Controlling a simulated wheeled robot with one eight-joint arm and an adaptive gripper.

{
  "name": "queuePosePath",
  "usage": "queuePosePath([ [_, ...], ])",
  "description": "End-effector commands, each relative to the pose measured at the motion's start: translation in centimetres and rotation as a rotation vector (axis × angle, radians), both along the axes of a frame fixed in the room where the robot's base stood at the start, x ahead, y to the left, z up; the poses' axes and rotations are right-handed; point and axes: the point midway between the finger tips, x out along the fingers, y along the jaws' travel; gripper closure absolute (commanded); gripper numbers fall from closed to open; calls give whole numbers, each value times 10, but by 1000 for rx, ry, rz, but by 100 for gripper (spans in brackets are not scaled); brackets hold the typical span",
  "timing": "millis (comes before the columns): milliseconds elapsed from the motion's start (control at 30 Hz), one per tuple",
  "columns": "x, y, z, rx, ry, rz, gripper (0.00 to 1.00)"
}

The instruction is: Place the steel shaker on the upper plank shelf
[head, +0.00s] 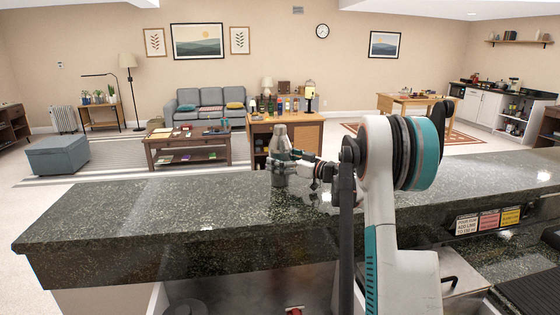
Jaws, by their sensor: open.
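The steel shaker (279,134) stands upright on the dark green stone counter (130,215), near its far edge. My gripper (284,160) is at the shaker, reaching in from the right at the height of its body. The gripper is open, with its fingers overlapping the shaker in the picture. Whether they touch it cannot be told. Part of the shaker's body is hidden behind the gripper. A wooden plank shelf (508,42) with small items hangs on the wall at the far upper right; I cannot tell whether it is the task's upper shelf.
The counter left of the shaker is clear. Behind it stands a wooden cabinet (287,120) with several bottles. My arm hides part of the counter's middle.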

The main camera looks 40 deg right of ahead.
Motion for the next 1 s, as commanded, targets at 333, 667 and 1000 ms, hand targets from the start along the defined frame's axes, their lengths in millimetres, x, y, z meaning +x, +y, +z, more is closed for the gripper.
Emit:
queuePosePath([
  [333,3,1,0,0,0,0,29],
  [667,3,1,1,0,-1,0,73],
  [1000,3,1,13,0,-1,0,73],
])
